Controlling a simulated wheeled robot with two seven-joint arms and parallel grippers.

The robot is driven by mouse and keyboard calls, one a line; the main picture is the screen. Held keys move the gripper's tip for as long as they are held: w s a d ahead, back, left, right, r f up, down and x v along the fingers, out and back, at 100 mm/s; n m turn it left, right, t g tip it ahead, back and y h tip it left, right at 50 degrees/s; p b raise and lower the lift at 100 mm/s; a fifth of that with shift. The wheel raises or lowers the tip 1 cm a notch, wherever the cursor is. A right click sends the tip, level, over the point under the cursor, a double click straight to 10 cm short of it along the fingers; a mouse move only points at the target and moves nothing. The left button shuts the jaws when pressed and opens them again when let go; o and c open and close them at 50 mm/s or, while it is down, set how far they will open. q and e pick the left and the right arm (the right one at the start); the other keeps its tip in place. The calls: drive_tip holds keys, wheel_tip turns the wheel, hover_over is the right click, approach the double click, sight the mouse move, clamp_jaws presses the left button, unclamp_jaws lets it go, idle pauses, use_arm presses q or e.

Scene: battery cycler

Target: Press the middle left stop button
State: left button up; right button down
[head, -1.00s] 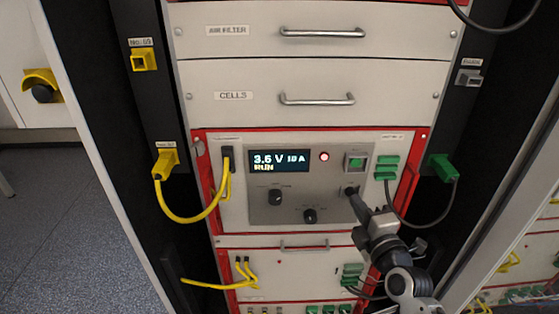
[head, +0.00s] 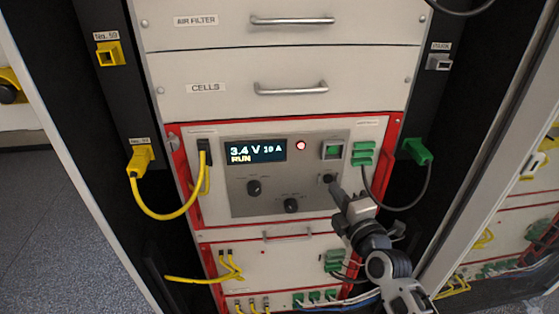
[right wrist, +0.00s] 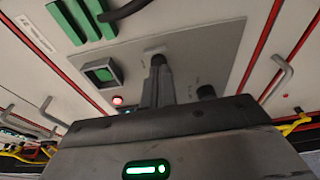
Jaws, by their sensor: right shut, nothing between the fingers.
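The cycler panel (head: 240,205) is grey and framed in red. Its display (head: 255,151) reads 3.4 V 10 A and RUN, with a lit red lamp (head: 301,146) beside it. A square green button (head: 333,150) sits right of the lamp; it also shows in the right wrist view (right wrist: 101,73). Two black knobs, one left (head: 254,187) and one low (head: 291,205), are clear of my gripper. My right gripper (head: 333,187) is shut and empty, its tip at a dark round control (head: 328,179) below the green button. I cannot tell whether they touch. No label reading stop is legible.
Green connectors (head: 363,154) with a dark cable hang right of the panel. A yellow cable (head: 170,215) loops at the left. Drawers with metal handles (head: 291,88) are above. Another unit (head: 285,262) with cables is below.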

drive_tip(key=s+n+h, duration=0.3)
drive_tip(key=s+n, duration=0.9)
drive_tip(key=n, duration=0.3)
drive_tip(key=shift+s+a+p, duration=0.2)
drive_tip(key=shift+s+p, duration=0.1)
drive_tip(key=shift+p, duration=0.1)
drive_tip(key=shift+r, duration=0.1)
drive_tip(key=w+p, duration=0.1)
drive_tip(key=w, duration=1.3)
drive_tip(key=shift+a+p, duration=0.2)
drive_tip(key=shift+p, duration=0.15)
